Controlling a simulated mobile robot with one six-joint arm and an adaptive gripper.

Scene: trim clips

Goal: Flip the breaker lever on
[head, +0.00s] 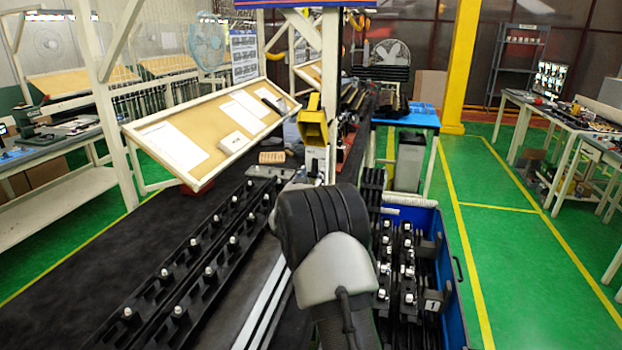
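No breaker lever can be made out with certainty. A yellow part with a dark recess (313,122) stands beyond my arm, above a pale grey housing (316,163) beside a white post. I cannot tell whether it is the breaker or which way a lever on it points. My arm rises from the bottom middle, with a grey link and a black ribbed end in front of the housing's lower part. My gripper's fingers do not show.
A dark bench with black rails (205,275) carrying pale clips runs along the left. A tilted board (215,135) with papers overhangs it. A blue crate (452,262) of black parts stands right of my arm. Green floor (515,270) is clear farther right.

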